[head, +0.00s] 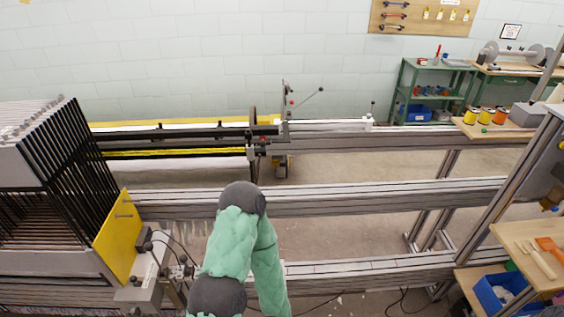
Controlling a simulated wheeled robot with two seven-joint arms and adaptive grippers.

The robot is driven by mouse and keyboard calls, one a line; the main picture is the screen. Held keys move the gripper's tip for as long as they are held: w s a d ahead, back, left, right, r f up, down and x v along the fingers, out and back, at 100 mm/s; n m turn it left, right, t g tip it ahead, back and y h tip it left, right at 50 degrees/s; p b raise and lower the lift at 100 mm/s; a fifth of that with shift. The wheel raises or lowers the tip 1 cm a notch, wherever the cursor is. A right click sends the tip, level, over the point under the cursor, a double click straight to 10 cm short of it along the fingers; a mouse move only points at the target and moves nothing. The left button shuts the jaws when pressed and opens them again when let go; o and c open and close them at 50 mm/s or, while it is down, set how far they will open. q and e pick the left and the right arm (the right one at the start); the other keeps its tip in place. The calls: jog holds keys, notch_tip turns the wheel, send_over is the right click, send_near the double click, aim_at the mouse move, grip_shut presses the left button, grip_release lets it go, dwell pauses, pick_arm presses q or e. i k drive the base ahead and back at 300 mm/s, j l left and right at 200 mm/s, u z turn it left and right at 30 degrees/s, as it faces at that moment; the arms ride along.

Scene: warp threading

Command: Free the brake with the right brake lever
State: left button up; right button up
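A thin lever with a dark knob (308,97) slants up to the right from an upright bracket (284,108) on the far side of the loom. It looks like a brake lever, but I cannot tell whether it is the right one. A short upright pin with a dark knob (373,112) stands further right on the same far rail. One of my arms, green with grey joints, rises from the bottom centre and bends back down out of the frame. Neither gripper shows, and nothing of mine touches the lever.
Long metal rails (350,193) cross between me and the lever. Black heddle frames (75,160) and a yellow plate (118,235) stand at left. A wooden shelf with yarn spools (485,115) and a lower wooden shelf (530,250) are at right. Floor shows between the rails.

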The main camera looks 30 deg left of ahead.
aim_at(183, 258)
jog(key=u, duration=2.05)
